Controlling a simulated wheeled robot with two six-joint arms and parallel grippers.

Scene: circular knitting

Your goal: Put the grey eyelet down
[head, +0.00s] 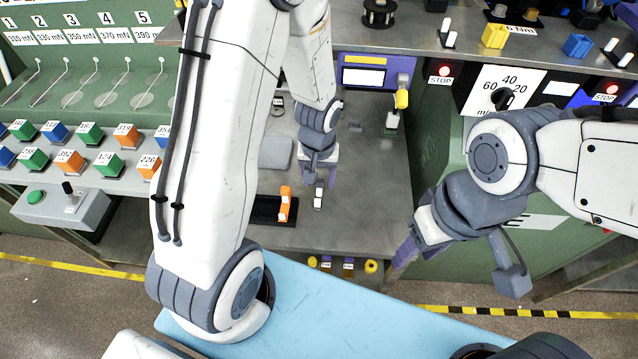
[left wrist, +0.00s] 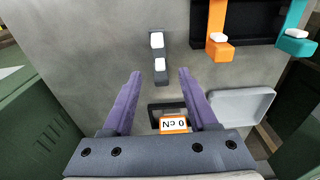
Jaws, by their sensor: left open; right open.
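The grey eyelet (left wrist: 158,70) is a dark grey piece with two white blocks. In the left wrist view it is at the grey table top, just beyond and between my left fingertips, with bare table on both sides. It also shows in the head view (head: 318,196), right of the orange eyelet (head: 285,206). My left gripper (left wrist: 159,74) is open, with its purple fingers apart and no visible grip on the eyelet. It points down over the table in the head view (head: 319,177). My right gripper (head: 404,252) is by the table's right front side, away from the eyelet, and holds nothing visible.
A black tray (head: 264,208) with the orange eyelet is left of the grey one; a teal eyelet (left wrist: 296,42) also shows there. A light grey tray (head: 275,153) and a small "0 cN" display (left wrist: 174,124) are nearby. Table right of the eyelet is clear.

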